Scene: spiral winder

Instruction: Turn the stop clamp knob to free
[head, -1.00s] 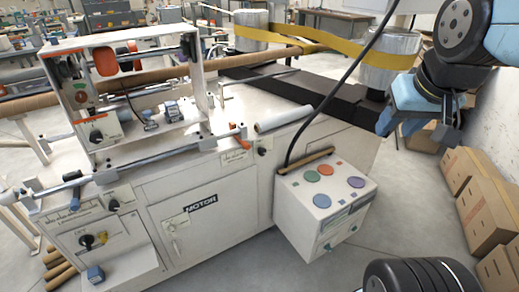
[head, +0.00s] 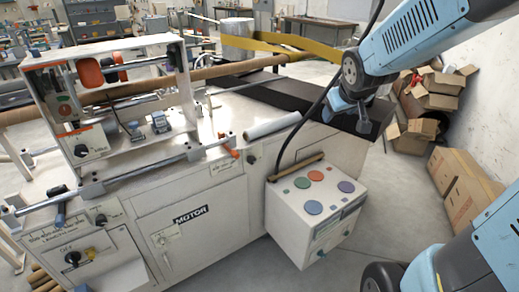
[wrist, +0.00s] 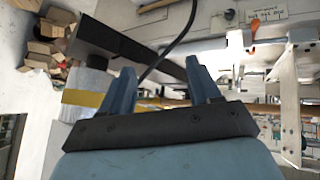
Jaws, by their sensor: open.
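The winder (head: 215,185) carries several small dark knobs, and I cannot read which label names the stop clamp. One dark knob (head: 251,158) is on the upper front, right of a small label (head: 224,166) and an orange lever (head: 232,150). A dark knob beside a label also shows at the top of the wrist view (wrist: 229,14). Other knobs are on the lower left panel (head: 73,258), above it (head: 100,220), and on the upright frame (head: 81,150). My gripper (head: 345,108) is open and empty, above the dark bed right of the winder. Its fingers (wrist: 161,86) are apart in the wrist view.
A white control box (head: 312,218) with coloured buttons hangs at the winder's right front, with a black cable (head: 322,95) rising from it. A white roll (head: 272,126) lies on the top. Cardboard boxes (head: 462,185) stand at right. The floor before the winder is clear.

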